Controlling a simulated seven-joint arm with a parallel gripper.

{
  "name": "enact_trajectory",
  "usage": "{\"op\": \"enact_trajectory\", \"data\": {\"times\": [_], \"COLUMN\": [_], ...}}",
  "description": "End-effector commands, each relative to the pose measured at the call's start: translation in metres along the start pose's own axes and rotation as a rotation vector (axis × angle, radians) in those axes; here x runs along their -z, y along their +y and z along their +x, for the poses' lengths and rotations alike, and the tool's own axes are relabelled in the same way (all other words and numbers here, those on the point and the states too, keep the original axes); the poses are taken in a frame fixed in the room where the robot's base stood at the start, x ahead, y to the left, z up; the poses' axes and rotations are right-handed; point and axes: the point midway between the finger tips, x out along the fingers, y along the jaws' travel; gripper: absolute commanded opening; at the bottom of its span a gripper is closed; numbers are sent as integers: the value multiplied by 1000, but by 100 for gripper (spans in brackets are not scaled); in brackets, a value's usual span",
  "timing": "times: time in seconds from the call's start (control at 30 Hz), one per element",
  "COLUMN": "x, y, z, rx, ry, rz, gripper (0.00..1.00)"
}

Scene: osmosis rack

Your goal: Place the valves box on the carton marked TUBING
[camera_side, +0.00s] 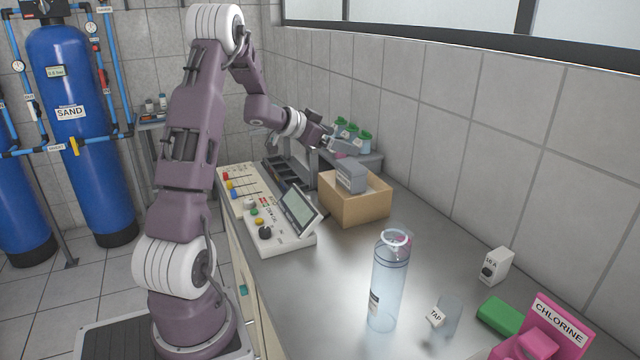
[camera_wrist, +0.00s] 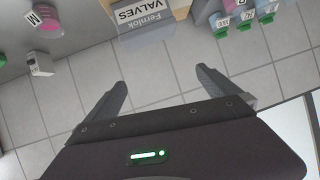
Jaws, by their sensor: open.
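The grey valves box (camera_side: 351,176) stands in or on a tan carton (camera_side: 358,208) on the bench in the side view, its top above the carton's rim. Its white label, reading "Fernlok VALVES", shows at the top edge of the wrist view (camera_wrist: 138,14), with a bit of tan carton (camera_wrist: 181,9) beside it. No TUBING marking is readable. My gripper (camera_side: 328,139) is above and behind the carton in the side view. In the wrist view my gripper (camera_wrist: 160,80) is open and empty, fingers spread, apart from the box.
Green-capped bottles (camera_side: 352,130) stand on a grey shelf (camera_side: 365,158) behind the carton. A control panel (camera_side: 270,215) lies left of it. A clear cylinder (camera_side: 387,285), a small white box (camera_side: 495,266) and a pink CHLORINE holder (camera_side: 550,335) stand nearer.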

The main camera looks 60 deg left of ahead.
Motion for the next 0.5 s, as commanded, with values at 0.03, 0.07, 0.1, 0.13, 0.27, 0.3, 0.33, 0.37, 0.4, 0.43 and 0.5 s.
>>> {"op": "enact_trajectory", "data": {"times": [0.03, 0.07, 0.1, 0.13, 0.27, 0.3, 0.33, 0.37, 0.4, 0.43, 0.5], "x": [42, 64, 89, 101, 92, 71, 54, 36, 15, 0, -29], "y": [18, 30, 49, 66, 165, 200, 224, 245, 271, 288, 317], "z": [-6, -14, -30, -45, -133, -163, -184, -203, -226, -242, -272], "rx": [79, 140, 213, 259, 311, 269, 228, 181, 115, 66, -36], "ry": [28, 33, 31, 18, -145, -222, -281, -336, -401, -444, -525], "rz": [41, 55, 60, 56, -20, -43, -55, -61, -62, -59, -48], "gripper": [100, 100, 100, 100, 100, 100, 100, 100, 100, 100, 100]}}
